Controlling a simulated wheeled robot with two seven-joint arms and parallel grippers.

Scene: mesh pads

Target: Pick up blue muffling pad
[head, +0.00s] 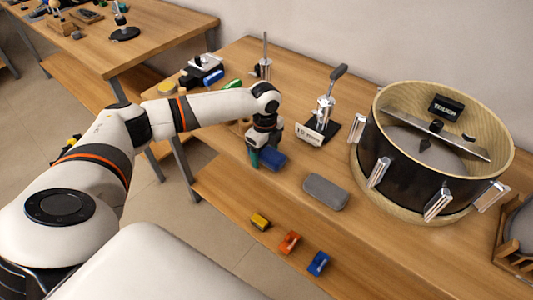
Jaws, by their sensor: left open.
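A dark blue pad (273,160) lies on the wooden workbench (375,235), left of the drum. My left gripper (258,153) is over the bench at the pad's left end, pointing down, with its jaws open. A teal finger shows just left of the pad. The gripper hides part of the pad's left end, and I cannot tell whether the fingers touch it. My right gripper is not in view.
A grey pad (325,192) lies to the right, in front of the open drum (405,170). A metal pedal-like stand (325,113) is behind.

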